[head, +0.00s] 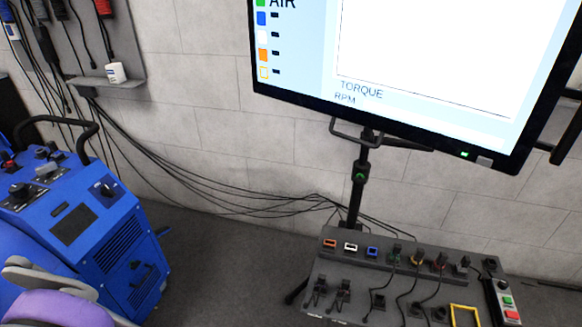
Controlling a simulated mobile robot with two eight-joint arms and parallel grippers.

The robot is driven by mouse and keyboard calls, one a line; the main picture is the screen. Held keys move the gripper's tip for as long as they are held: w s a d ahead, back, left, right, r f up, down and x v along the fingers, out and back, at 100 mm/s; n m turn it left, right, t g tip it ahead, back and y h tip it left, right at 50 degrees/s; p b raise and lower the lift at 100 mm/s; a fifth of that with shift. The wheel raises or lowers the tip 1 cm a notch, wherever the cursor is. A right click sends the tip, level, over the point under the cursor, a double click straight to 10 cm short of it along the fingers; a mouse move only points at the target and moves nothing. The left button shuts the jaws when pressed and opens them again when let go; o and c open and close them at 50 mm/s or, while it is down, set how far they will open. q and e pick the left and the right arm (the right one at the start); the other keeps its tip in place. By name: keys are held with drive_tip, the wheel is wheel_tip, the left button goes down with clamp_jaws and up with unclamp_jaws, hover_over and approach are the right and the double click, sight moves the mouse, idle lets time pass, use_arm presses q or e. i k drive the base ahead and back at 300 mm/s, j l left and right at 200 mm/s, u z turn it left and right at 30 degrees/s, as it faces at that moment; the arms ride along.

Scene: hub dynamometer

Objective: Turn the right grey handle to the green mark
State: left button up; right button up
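I cannot pick out the right grey handle or its green mark with certainty. A blue machine (100,240) stands at the left. Its sloped top carries a dark knob (20,190) and a small grey piece (47,171). A dark rotary knob (105,188) with pale marks sits on its right panel. Two small dark upright fittings (319,291) stand on the grey connector bench at the lower right; I cannot tell whether they turn. A grey and purple part of my arm shows at the lower left corner. Neither gripper's fingertips are in view.
A large monitor (430,60) on a dark stand (357,180) fills the upper right. The connector bench (400,262) has coloured sockets, cables, a yellow frame (464,316) and a green button (507,300). Cables trail along the wall. Floor between machine and bench is clear.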

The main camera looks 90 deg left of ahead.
sight(48, 169)
drive_tip(key=u, duration=4.4)
